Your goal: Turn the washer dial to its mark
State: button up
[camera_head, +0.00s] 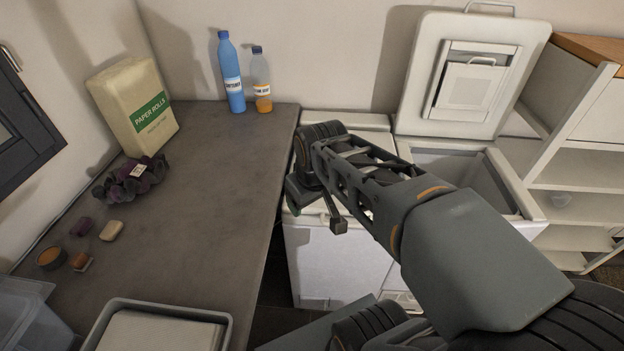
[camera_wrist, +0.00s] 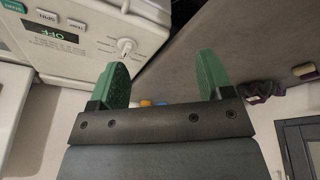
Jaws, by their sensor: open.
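The washer dial (camera_wrist: 124,45) is a small white knob with a pointer, on a white control panel (camera_wrist: 85,60) in the wrist view. Printed marks surround it; which one is its mark is too small to tell. My gripper (camera_wrist: 162,75) is open and empty, with two green fingers spread. The left finger appears just below the dial in the picture, apart from it. In the head view my gripper (camera_head: 297,197) is over the front of the left white machine (camera_head: 330,262), by the counter; my arm hides the dial there.
A grey counter (camera_head: 205,165) runs along the left, holding a paper-rolls pack (camera_head: 135,105), bottles and small items. The right machine's tub (camera_head: 455,170) is open with its lid (camera_head: 470,75) raised. Panel buttons and a lit display (camera_wrist: 52,32) sit beside the dial.

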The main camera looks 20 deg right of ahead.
jog(key=shift+o, duration=0.4)
jog(key=w+d+n+g+b, duration=0.1)
jog(key=w+d+n, duration=0.3)
jog(key=w, duration=0.6)
jog(key=shift+r+n+g, duration=0.3)
jog(key=shift+n+g, duration=0.1)
jog(key=shift+n, duration=0.1)
jog(key=w+d+f+n+g, duration=0.1)
jog(key=w+d+f+n, duration=0.2)
jog(key=w+d+n, duration=0.35)
jog(key=shift+m, duration=0.75)
jog(key=f, duration=0.4)
jog(key=w+f, duration=0.1)
jog(key=f, duration=0.3)
jog(key=a+f, duration=0.1)
jog(key=f, duration=0.3)
jog(key=shift+w+f+b, duration=0.15)
jog(key=shift+f+b, duration=0.05)
jog(key=shift+b, duration=0.2)
jog(key=shift+f, duration=0.5)
jog(key=c, duration=0.9)
